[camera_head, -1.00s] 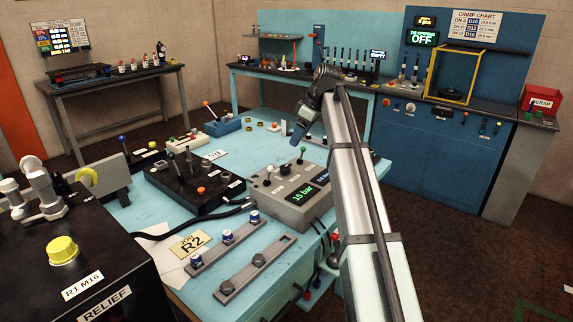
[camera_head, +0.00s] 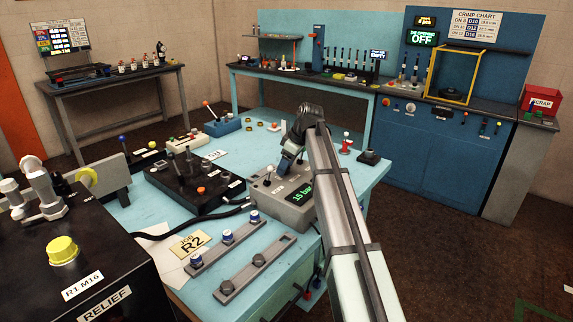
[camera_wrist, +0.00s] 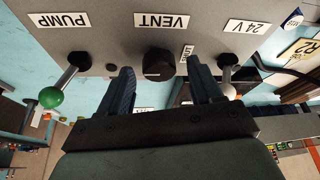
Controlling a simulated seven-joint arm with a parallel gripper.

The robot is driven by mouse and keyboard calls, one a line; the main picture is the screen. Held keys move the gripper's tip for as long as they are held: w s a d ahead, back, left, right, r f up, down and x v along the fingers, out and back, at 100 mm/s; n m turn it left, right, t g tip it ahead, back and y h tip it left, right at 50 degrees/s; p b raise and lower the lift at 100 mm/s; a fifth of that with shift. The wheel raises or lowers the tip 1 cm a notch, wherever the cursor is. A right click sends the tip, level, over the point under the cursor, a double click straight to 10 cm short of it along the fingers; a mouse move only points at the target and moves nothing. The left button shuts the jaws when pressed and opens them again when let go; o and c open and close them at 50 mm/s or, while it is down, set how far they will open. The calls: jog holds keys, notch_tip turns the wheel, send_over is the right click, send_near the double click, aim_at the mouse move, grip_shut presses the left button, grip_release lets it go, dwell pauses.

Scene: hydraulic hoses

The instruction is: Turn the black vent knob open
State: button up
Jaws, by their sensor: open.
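The black vent knob (camera_wrist: 158,65) shows in the wrist view under an upside-down VENT label (camera_wrist: 162,21), on the face of a grey box (camera_wrist: 100,22). My gripper (camera_wrist: 161,72) is open, one dark blue finger on each side of the knob in the picture. Gaps show between the knob and both fingers; I cannot tell how far above the panel the tips are. In the head view my gripper (camera_head: 291,160) is over the grey box (camera_head: 296,212) and hides the knob. The box's display reads 15 bar.
A green-ball PUMP lever (camera_wrist: 50,97) stands left of the fingers in the wrist view. A white-ball 24 V lever (camera_wrist: 229,90) stands close beside the right finger. In the head view, a black valve block (camera_head: 190,190) with levers sits left of the grey box.

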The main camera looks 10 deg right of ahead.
jog(key=c, duration=1.1)
jog(key=shift+o, duration=0.2)
jog(key=shift+m, duration=0.3)
jog(key=m+h, duration=0.1)
jog(key=m, duration=0.1)
jog(key=shift+s+a+m+t, duration=0.1)
jog(key=shift+s+m+t, duration=0.05)
jog(key=shift+m+t, duration=0.2)
jog(key=m+h, duration=0.1)
jog(key=m, duration=0.1)
jog(key=m+t, duration=0.1)
jog(key=m, duration=0.2)
jog(key=shift+a+m+h, duration=0.15)
jog(key=shift+m+h, duration=0.1)
jog(key=shift+h, duration=0.15)
jog(key=m, duration=0.2)
jog(key=m+h, duration=0.1)
jog(key=m, duration=0.1)
jog(key=shift+a+t+h, duration=0.1)
jog(key=shift+t+h, duration=0.15)
jog(key=shift+h, duration=0.05)
jog(key=m+h, duration=0.1)
jog(key=m, duration=0.4)
jog(key=shift+g+h, duration=0.4)
